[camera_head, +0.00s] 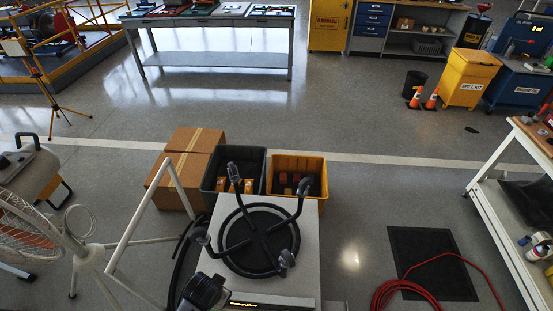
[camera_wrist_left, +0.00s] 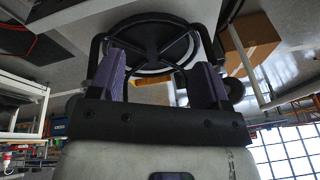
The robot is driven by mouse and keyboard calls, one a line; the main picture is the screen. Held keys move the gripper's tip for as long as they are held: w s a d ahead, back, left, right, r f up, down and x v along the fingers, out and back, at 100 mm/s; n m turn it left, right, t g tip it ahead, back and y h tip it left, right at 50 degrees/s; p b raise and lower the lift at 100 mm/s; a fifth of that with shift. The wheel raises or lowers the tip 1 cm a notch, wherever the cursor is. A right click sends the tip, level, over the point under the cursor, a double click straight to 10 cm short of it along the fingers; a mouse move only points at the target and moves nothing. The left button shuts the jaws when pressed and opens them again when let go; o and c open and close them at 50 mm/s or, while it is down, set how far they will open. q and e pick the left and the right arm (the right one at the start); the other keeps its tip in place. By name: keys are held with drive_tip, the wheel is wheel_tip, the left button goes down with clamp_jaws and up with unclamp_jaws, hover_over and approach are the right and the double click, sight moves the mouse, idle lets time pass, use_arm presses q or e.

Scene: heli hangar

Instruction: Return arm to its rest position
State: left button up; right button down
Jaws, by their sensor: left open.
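My left gripper (camera_wrist_left: 160,82) shows in the left wrist view. Its two purple-padded fingers stand well apart with nothing held between them. Beyond the fingers is a black ring with crossed spokes (camera_wrist_left: 150,38). In the head view, the black ring (camera_head: 260,240) lies on top of a white pedestal (camera_head: 305,290), with several dark upright posts around it. A dark, grey-edged part (camera_head: 205,292) shows at the bottom, left of the pedestal's front; I cannot tell whether it is part of my left arm. My right gripper is in neither view.
Behind the pedestal stand a dark bin (camera_head: 212,180), a yellow bin (camera_head: 322,163) and cardboard boxes (camera_head: 165,192). A white-framed fan (camera_head: 30,225) is at left. A red hose (camera_head: 400,290) lies by a black mat (camera_head: 432,262) at right. The floor beyond the bins is largely clear.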

use_arm(q)
drive_tip(key=s+r+n+t, duration=0.2)
drive_tip(key=s+r+t, duration=0.1)
drive_tip(key=s+r, duration=0.9)
drive_tip(key=s+f+g, duration=0.3)
drive_tip(key=s, duration=0.8)
wheel_tip(320, 180, up, 32)
drive_tip(key=w+p, duration=0.1)
drive_tip(key=p, duration=3.2)
wheel_tip(320, 180, down, 74)
drive_tip(key=b, duration=7.4)
drive_tip(key=shift+a+n+h, duration=0.3)
drive_tip(key=shift+a+h, duration=0.1)
